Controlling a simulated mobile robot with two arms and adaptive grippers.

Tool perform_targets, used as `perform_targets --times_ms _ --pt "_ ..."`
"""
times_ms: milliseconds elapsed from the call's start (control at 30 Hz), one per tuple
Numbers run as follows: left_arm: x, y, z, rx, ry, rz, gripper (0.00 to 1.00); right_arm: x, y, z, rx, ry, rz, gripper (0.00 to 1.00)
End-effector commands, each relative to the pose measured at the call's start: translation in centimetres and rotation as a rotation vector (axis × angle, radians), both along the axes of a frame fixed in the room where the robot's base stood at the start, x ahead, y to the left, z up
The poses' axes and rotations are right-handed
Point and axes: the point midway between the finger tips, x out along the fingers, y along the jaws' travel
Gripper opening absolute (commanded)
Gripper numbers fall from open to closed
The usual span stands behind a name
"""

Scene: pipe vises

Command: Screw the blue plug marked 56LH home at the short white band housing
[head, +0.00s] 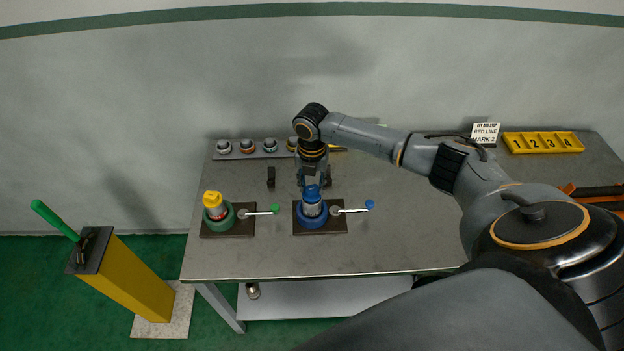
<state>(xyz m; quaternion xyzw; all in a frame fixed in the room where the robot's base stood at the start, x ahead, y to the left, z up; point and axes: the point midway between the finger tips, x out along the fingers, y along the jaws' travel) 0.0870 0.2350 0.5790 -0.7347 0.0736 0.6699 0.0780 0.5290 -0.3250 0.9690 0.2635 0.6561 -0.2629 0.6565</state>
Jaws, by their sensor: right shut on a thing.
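The blue plug (312,191) stands upright at the top of a pale metal housing (312,209). This housing sits in a blue-ringed vise (300,221) on a dark base plate in the middle of the bench. My right gripper (313,184) points straight down from above and is shut on the blue plug. The marking on the plug is too small to read, and the fingers partly cover it. How deep the plug sits in the housing cannot be told. My left gripper is not in view.
A green-ringed vise (230,223) with a yellow-topped housing stands to the left. Vise levers (352,210) stick out rightward. A rack (262,153) of several plugs lies behind. A sign (485,133) and yellow numbered tray (543,142) stand back right. The front bench strip is clear.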

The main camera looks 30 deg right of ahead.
Motion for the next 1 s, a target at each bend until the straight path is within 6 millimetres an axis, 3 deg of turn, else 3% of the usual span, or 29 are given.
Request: perform_targets --times_ms 433,467,600,1000 --pt "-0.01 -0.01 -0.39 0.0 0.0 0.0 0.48 0.01 0.05 -0.93 0.001 -0.001 0.001 0.06" --pt "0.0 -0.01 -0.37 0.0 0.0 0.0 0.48 0.01 0.04 -0.92 0.001 -0.001 0.001 0.38" --pt "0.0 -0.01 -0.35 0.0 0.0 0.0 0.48 0.01 0.04 -0.89 0.001 -0.001 0.001 0.63" --pt "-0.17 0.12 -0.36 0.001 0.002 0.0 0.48 0.05 -0.05 -0.05 -0.001 -0.001 0.0 0.63"
